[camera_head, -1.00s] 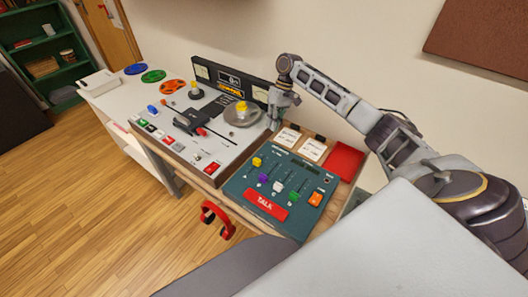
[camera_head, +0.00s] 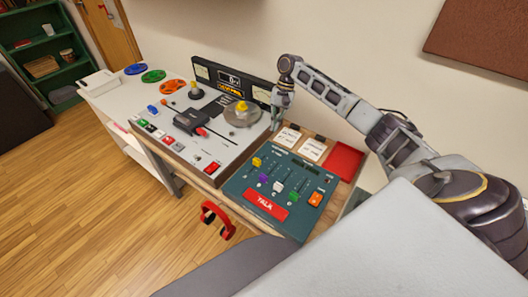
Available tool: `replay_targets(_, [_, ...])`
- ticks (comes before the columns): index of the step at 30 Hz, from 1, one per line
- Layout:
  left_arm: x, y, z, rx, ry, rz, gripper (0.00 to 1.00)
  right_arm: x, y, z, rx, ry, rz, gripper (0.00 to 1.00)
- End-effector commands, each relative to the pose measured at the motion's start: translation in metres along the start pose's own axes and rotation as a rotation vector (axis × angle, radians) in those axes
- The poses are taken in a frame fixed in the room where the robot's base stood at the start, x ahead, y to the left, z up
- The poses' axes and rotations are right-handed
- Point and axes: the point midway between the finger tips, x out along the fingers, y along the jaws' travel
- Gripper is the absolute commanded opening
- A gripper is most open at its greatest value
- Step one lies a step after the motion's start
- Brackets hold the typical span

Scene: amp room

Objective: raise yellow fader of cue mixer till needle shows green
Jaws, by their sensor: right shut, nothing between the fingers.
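The cue mixer (camera_head: 240,187) is a teal panel at the front right of the desk. Its yellow fader (camera_head: 257,162) is the leftmost knob and sits at the far end of the row of faders. Pale needle meters (camera_head: 261,95) show on the black panel behind the tape machine; the needle positions are too small to read. My right gripper (camera_head: 275,125) is shut and empty, pointing down behind the mixer's far left corner. It is apart from the yellow fader. My left gripper is out of view.
Purple, white, green and orange controls and a red TALK bar (camera_head: 265,205) share the panel. Two white cards (camera_head: 313,149) and a red pad (camera_head: 343,162) lie behind it. The tape machine (camera_head: 200,145) stands at left. Red headphones (camera_head: 217,219) hang at the front edge.

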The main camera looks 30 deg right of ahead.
Motion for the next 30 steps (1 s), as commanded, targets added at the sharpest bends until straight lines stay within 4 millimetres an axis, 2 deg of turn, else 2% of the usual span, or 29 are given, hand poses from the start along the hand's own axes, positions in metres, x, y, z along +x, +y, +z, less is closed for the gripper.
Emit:
replay_targets(13, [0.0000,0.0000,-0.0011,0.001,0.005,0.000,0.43,0.0000,0.0004,0.0003,0.325,-0.001,0.002,0.00])
replay_targets(30, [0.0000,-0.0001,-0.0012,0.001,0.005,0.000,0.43,0.0013,0.0004,0.0003,0.362,-0.001,0.002,0.00])
